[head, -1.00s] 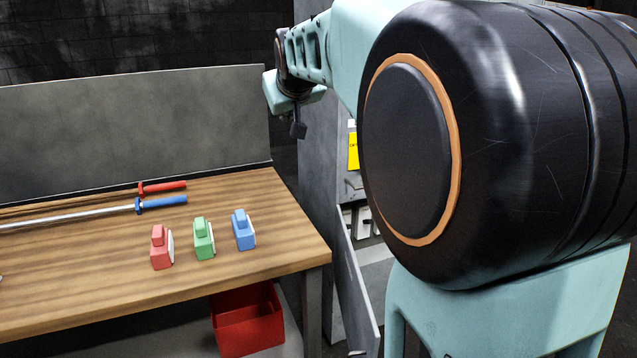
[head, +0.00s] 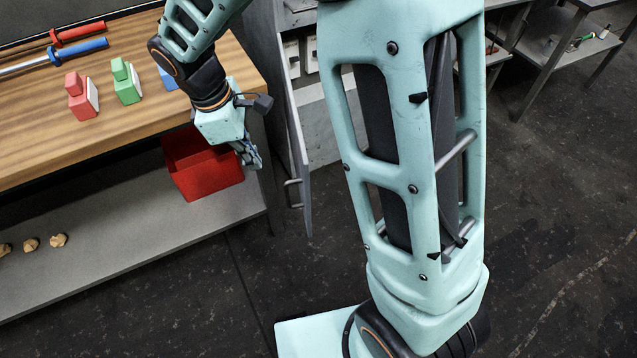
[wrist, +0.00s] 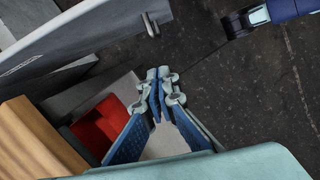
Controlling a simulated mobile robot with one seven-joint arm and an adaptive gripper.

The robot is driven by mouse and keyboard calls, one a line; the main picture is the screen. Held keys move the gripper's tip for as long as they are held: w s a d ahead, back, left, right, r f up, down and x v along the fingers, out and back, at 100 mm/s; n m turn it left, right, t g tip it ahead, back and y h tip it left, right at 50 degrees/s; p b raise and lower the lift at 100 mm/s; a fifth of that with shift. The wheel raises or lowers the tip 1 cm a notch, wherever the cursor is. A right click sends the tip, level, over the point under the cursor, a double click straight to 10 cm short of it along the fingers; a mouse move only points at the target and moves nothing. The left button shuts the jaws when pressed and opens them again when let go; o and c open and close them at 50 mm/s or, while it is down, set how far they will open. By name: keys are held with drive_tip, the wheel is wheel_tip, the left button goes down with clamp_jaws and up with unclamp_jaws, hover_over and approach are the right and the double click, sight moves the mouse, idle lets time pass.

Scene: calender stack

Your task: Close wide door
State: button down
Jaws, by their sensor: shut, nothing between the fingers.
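The wide door is a grey panel (head: 296,140) seen nearly edge-on in the head view. It stands swung open from a grey cabinet, and a bar handle (head: 293,192) sits low on its left face. In the wrist view the door (wrist: 95,38) crosses the upper left, with its handle (wrist: 151,24) near its end. My gripper (head: 252,160) is left of the door, in front of the workbench edge, apart from the panel. In the wrist view my gripper's fingertips (wrist: 158,88) are together and empty, below the handle. Part of the cabinet opening is hidden by my arm.
A wooden workbench (head: 130,125) with red, green and blue blocks is at left. A red bin (head: 205,182) sits on the lower shelf (head: 130,235), close to my gripper. Dark floor (head: 250,265) is open in front. Metal tables (head: 560,45) stand at back right.

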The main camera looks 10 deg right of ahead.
drive_tip(key=s+d+f+n+b, duration=0.1)
drive_tip(key=s+d+f+b, duration=0.1)
drive_tip(key=d+f, duration=0.5)
drive_tip(key=shift+s+d+f+g+b, duration=0.3)
drive_tip(key=shift+s+d+f+b, duration=0.1)
drive_tip(key=shift+f, duration=1.75)
